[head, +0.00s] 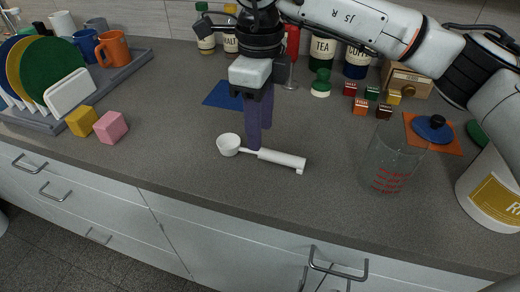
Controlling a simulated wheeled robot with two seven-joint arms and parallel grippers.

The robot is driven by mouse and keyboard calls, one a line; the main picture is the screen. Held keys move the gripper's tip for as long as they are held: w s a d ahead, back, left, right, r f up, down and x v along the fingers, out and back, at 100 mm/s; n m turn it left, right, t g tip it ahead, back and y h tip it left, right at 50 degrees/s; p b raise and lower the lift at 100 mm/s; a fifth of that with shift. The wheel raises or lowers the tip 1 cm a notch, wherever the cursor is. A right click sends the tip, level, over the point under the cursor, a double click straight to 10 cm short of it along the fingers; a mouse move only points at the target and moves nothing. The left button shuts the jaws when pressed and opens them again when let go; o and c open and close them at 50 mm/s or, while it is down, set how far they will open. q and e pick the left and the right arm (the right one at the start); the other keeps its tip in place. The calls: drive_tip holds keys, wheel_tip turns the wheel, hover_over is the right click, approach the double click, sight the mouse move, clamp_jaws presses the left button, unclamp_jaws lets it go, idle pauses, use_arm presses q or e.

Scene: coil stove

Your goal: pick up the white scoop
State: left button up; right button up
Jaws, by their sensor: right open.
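The white scoop (281,158) lies on the grey counter in the middle of the head view, its round cup at the left and its handle pointing right. My right gripper (256,146) points down over the scoop from behind, with its purple fingers close to the neck between cup and handle. Its jaws are open. I cannot tell whether the fingertips touch the scoop. My left gripper is not in view.
A clear measuring jug (389,163) stands right of the scoop. A yellow cube (81,121) and a pink cube (110,127) sit at left, near a dish rack (125,72). A blue mat (222,95) lies behind. The counter's front edge is close.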

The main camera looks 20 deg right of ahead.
sight(260, 154)
wheel_tip(260, 154, down, 5)
drive_tip(key=shift+d+f+p, duration=0.1)
drive_tip(key=shift+f+p, duration=0.1)
drive_tip(key=shift+p, duration=0.25)
clamp_jaws()
